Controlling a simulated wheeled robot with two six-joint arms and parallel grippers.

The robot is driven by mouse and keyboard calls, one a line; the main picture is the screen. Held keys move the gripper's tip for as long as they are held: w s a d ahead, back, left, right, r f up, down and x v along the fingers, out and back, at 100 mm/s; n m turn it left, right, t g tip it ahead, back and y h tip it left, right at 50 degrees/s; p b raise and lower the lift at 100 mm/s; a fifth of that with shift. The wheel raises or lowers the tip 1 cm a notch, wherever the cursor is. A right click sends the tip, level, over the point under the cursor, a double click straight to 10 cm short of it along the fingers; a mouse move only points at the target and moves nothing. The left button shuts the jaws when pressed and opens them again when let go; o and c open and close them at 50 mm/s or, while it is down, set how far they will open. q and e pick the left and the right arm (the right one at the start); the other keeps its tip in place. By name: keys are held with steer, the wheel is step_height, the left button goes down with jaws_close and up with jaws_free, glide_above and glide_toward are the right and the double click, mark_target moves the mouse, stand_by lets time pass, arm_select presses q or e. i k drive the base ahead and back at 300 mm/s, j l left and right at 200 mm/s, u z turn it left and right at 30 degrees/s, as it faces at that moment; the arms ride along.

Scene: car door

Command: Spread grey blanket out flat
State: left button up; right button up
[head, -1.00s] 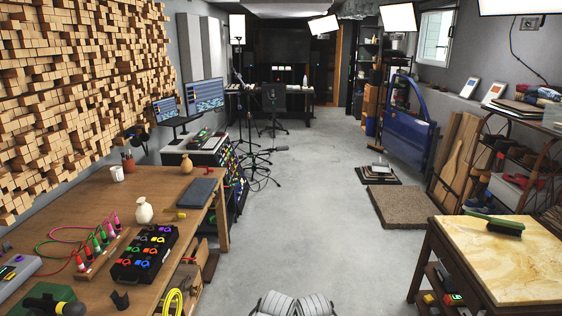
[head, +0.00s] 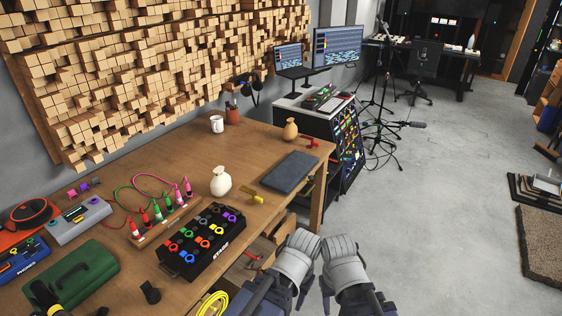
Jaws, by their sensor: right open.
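A dark grey, flat rectangular bundle (head: 290,173) lies on the wooden table near its right end; it looks like the grey blanket folded up, though its folds are hard to make out. My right gripper (head: 352,299) is at the bottom of the head view, off the table's right side, open and with nothing visible in it. My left gripper (head: 284,297) is just left of it, partly hidden and cut by the frame edge; its jaws are unclear. Both are apart from the grey bundle.
A rack with coloured cables (head: 348,145) stands behind.

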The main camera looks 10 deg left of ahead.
mark_target(287, 174)
steer(key=i+l+u, duration=1)
steer(key=k+l, duration=0.05)
steer(key=l, duration=0.05)
